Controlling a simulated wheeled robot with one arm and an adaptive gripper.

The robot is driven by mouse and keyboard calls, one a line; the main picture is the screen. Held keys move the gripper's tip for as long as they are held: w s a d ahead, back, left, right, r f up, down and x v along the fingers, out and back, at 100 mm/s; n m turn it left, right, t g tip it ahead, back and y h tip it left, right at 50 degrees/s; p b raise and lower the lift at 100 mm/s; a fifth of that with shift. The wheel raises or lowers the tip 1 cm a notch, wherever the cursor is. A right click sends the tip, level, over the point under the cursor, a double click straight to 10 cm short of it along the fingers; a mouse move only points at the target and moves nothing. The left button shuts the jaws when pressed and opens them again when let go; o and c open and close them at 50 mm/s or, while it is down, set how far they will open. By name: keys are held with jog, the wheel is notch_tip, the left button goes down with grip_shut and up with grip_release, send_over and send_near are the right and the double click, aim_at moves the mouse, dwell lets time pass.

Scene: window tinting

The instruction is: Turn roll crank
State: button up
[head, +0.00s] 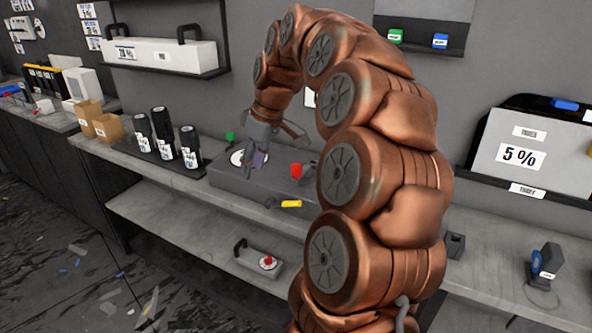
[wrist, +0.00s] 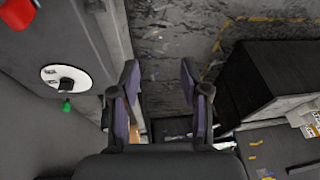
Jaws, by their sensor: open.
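A grey box-shaped machine (head: 225,178) sits on the workbench in the head view. A yellow handle (head: 291,204) with a dark arm, apparently the roll crank, sticks out at its front side. A white dial (head: 237,158) with a black knob, a red block (head: 296,170) and a small green knob (head: 230,136) are on the machine. My gripper (head: 260,160) hangs over the machine, behind and left of the yellow handle, apart from it. In the wrist view my gripper (wrist: 163,98) is open and empty, beside the dial (wrist: 66,78). The yellow handle does not show there.
Several black rolls (head: 165,133) stand left of the machine, with cardboard boxes (head: 105,125) beyond. A device with a red button (head: 268,262) rests on the lower shelf (head: 180,220). A 5% panel (head: 518,157) is at the right. Scraps litter the floor.

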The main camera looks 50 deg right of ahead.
jog(key=t+h+b, duration=0.1)
send_near(297, 164)
notch_tip(297, 164, down, 3)
jog(key=shift+w+p+x, duration=0.15)
jog(key=shift+w+x, duration=0.05)
jog(key=shift+x, duration=1.05)
jog(key=shift+w+p+x, duration=0.1)
jog(key=shift+w+x, duration=0.05)
jog(key=shift+x, duration=1.1)
jog(key=shift+w+p+x, duration=0.15)
jog(key=shift+w+x, duration=0.05)
jog(key=shift+x, duration=1.05)
jog(key=shift+a+r, duration=0.1)
jog(key=shift+r, duration=0.05)
jog(key=shift+c, duration=0.2)
grip_shut()
